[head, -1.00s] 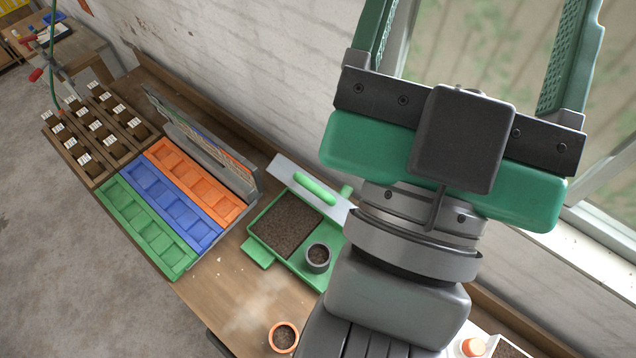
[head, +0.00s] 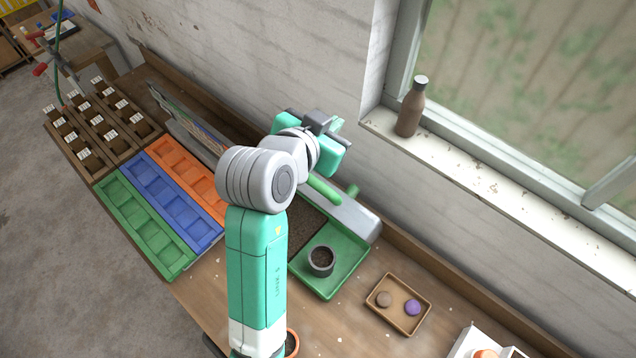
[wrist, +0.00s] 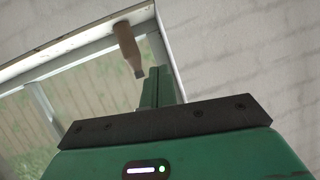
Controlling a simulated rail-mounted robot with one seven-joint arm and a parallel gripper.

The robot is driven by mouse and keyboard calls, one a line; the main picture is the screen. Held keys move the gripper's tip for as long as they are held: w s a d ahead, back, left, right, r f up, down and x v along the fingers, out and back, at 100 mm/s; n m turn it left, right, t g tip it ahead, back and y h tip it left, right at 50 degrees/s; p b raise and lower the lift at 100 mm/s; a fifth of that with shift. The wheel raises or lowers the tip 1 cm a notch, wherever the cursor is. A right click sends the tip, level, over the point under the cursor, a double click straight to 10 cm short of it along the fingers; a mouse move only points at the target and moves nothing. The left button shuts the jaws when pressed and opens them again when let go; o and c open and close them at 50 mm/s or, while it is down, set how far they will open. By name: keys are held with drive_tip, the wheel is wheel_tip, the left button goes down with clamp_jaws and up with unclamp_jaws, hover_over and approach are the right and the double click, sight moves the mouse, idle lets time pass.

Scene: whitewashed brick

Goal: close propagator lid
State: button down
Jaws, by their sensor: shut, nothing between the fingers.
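The propagator's green base (head: 345,278) sits on the bench, with dark soil and a grey pot (head: 321,261) in it. Its pale grey lid (head: 355,216), with a green handle (head: 325,189), stands raised along the wall side of the base. My gripper (head: 338,127) is above the lid's far left end, near the wall, apart from the handle as far as I can tell. My forearm hides part of the base and lid. In the wrist view my gripper's green fingers (wrist: 158,86) are together and empty, pointing toward the wall and window.
Green, blue and orange seed trays (head: 160,195) with a raised panel (head: 190,120) lie to the left. A brown bottle (head: 411,108) stands on the windowsill; it also shows in the wrist view (wrist: 128,45). A small wooden tray (head: 398,304) is at the right.

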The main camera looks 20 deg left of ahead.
sight(317, 181)
drive_tip(key=s+a+f+g+h, duration=0.1)
drive_tip(key=a+f+g, duration=0.1)
drive_tip(key=f, duration=0.4)
drive_tip(key=s+a+f+g+h, duration=0.1)
drive_tip(key=a+f, duration=0.2)
drive_tip(key=f, duration=0.3)
drive_tip(key=shift+m, duration=0.3)
drive_tip(key=x, duration=0.9)
drive_tip(key=shift+w+d+f+p, duration=0.15)
drive_tip(key=shift+w+d+p, duration=0.1)
drive_tip(key=shift+p, duration=0.1)
drive_tip(key=shift+s+a+f+p, duration=0.25)
drive_tip(key=shift+s+f+p, duration=0.1)
drive_tip(key=shift+s, duration=0.25)
drive_tip(key=shift+s+a+f+p, duration=0.25)
drive_tip(key=shift+s+f, duration=0.1)
drive_tip(key=shift+s, duration=0.3)
drive_tip(key=shift+s+a+f, duration=0.15)
drive_tip(key=shift+s+f, duration=0.2)
drive_tip(key=shift+s, duration=0.1)
drive_tip(key=shift+f, duration=0.1)
